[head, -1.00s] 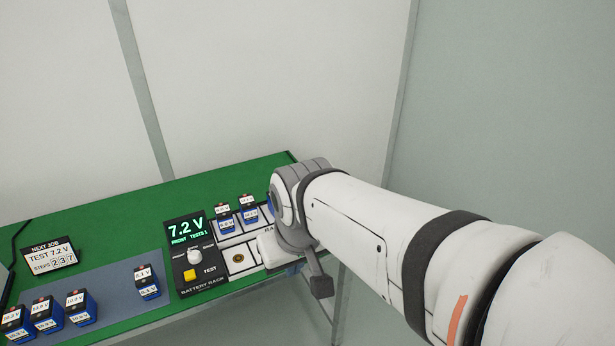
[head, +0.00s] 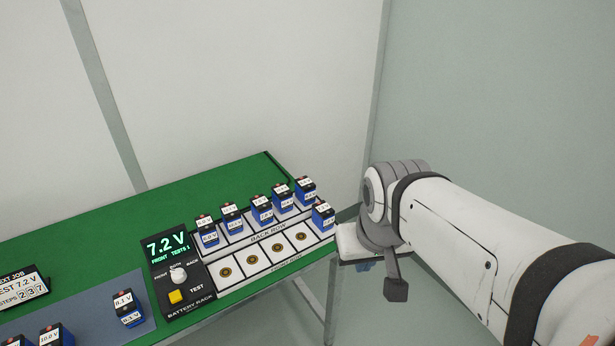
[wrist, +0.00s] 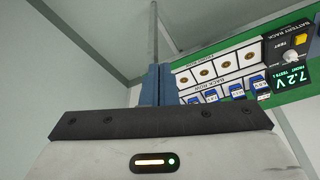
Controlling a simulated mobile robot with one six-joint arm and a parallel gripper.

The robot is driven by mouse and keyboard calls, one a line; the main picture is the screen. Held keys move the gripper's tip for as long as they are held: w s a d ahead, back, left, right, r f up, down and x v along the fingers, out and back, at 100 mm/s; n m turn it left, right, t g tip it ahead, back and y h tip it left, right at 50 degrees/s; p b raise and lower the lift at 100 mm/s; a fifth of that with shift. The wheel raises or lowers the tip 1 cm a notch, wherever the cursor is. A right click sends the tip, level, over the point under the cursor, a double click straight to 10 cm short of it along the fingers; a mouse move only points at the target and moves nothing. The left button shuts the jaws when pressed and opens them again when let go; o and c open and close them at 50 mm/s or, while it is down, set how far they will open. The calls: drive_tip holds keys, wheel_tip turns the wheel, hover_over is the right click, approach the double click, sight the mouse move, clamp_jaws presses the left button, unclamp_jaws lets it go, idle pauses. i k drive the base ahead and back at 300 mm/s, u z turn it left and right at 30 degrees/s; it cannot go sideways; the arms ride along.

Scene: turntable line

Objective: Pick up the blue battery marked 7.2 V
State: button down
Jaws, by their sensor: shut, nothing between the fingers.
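Several blue batteries with white labels stand in the battery rack (head: 267,237). One battery (head: 323,216) stands at the right end of its front row; the others, including this one (head: 207,231), fill the back row. Their labels are too small to read surely, so I cannot tell which is marked 7.2 V. My gripper (head: 363,266) is just off the right end of the rack, holding nothing. In the wrist view its blue-grey fingers (wrist: 151,85) are shut together, and part of the rack's near end is hidden behind them.
The rack's panel (head: 178,270) has a display reading 7.2 V, FRONT, TESTS 1, a knob and a yellow button. Several front-row sockets are empty. More batteries, one marked 8.1 V (head: 128,310), stand on the grey mat (head: 95,295). Green table is clear behind.

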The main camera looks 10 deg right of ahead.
sight(323, 217)
drive_tip(key=u, duration=1.8)
drive_tip(key=k, duration=0.75)
drive_tip(key=z, duration=1)
drive_tip(key=i, duration=1)
drive_tip(key=z, duration=0.05)
